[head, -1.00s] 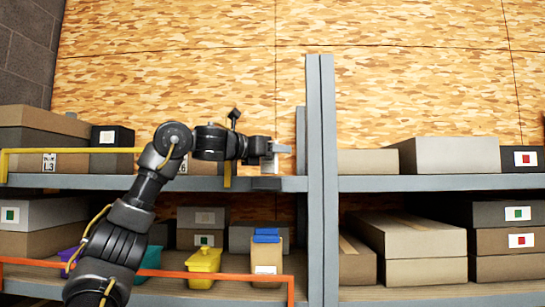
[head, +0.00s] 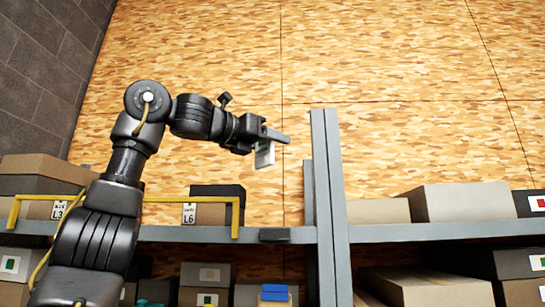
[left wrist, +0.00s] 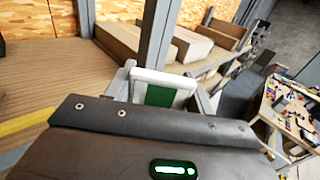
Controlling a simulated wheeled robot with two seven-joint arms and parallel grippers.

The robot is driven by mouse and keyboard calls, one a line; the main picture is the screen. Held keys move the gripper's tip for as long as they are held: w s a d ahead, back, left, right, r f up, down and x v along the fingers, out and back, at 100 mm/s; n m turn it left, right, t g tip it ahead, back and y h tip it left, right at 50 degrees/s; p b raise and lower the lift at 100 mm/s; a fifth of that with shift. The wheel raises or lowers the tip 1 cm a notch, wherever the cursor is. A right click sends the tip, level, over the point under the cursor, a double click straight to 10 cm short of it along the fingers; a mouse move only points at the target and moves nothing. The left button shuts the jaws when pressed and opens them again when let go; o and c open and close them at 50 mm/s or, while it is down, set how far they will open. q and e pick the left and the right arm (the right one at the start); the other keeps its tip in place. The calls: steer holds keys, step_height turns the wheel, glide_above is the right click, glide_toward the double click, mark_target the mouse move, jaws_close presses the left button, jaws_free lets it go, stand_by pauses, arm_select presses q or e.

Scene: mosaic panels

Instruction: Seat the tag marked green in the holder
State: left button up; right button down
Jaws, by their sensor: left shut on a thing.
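My left gripper (head: 270,137) is shut on a white tag (head: 264,156), which hangs below the fingers in the head view. In the left wrist view the tag (left wrist: 148,80) shows a white frame around a green square, between the two fingers. The tag is in the air, above the upper shelf's front edge and left of the grey upright. A small dark block (head: 274,235), which may be the holder, sits on that shelf edge, below the tag and apart from it. My right gripper is not in view.
A grey upright (head: 329,200) stands just right of the gripper. A yellow rail (head: 160,198) runs along the upper shelf at left, before boxes labelled L3 and L6. Cardboard boxes (head: 461,202) fill the right bay. The shelf behind the dark block looks clear.

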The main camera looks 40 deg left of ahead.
arm_select(q)
steer(key=shift+s+d+r, duration=0.2)
steer(key=w+r+n+y+p, duration=0.2)
steer(key=w+r+n+y, duration=0.1)
steer(key=w+r+y, duration=0.25)
steer(key=w+a+f+n+g+y+p, duration=0.2)
steer(key=w+a+f+n+g+y, duration=0.2)
steer(key=w+a+f+n+y, duration=0.1)
steer(key=shift+w+a+f+n+y, duration=0.25)
steer(key=shift+a+n+y, duration=0.25)
steer(key=shift+a+y, duration=1.1)
steer(key=shift+a+f+h, duration=0.1)
steer(key=shift+a+h, duration=0.1)
steer(key=shift+h, duration=0.05)
step_height(320, 180, down, 6)
steer(key=b, duration=0.4)
steer(key=shift+b, duration=0.35)
steer(key=shift+f+b, duration=2.9)
steer(key=shift+f, duration=0.4)
stand_by(0.6)
